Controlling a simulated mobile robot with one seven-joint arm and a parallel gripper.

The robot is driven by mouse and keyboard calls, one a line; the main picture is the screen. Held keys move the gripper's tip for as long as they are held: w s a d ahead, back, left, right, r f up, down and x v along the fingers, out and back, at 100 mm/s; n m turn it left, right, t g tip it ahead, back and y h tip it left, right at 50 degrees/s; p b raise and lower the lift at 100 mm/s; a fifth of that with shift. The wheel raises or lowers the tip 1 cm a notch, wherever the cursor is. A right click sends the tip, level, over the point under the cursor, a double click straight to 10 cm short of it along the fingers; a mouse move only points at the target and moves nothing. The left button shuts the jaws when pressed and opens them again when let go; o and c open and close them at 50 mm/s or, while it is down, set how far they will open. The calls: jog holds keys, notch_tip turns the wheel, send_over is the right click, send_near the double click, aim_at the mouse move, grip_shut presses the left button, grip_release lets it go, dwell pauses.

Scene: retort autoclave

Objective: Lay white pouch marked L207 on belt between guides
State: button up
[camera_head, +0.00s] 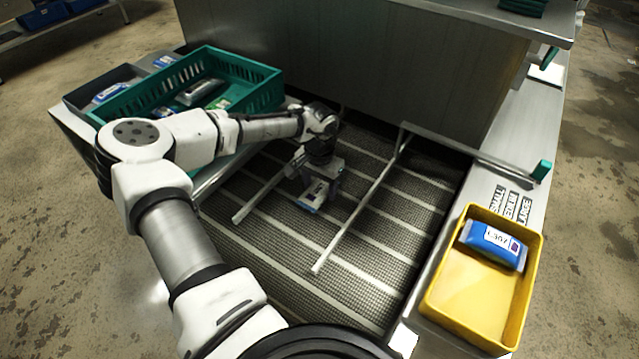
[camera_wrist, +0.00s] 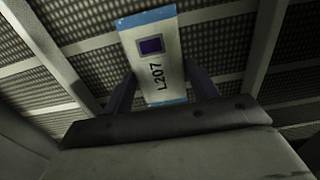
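The pouch marked L207 (camera_wrist: 152,55) has a white face with a dark square and blue ends. It fills the space between the two fingers of my gripper (camera_wrist: 163,83) in the wrist view, and the fingertips meet its long edges. In the head view the pouch (camera_head: 315,194) shows below my gripper (camera_head: 320,187), over the mesh belt (camera_head: 372,215), between the left guide (camera_head: 258,195) and the right guide (camera_head: 358,205). It runs roughly along the guides. I cannot tell whether its underside touches the belt.
A green crate (camera_head: 262,98) with several pouches stands at the left, beside a dark tray (camera_head: 75,98). A yellow tray (camera_head: 440,290) at the right holds a blue pouch (camera_head: 493,245). A steel housing (camera_head: 350,60) closes off the belt's far end. The belt between the guides is otherwise clear.

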aim_at(319, 187)
jog(key=o, duration=0.3)
notch_tip(319, 187, up, 12)
jog(key=shift+r+b, duration=0.15)
jog(key=shift+b, duration=0.4)
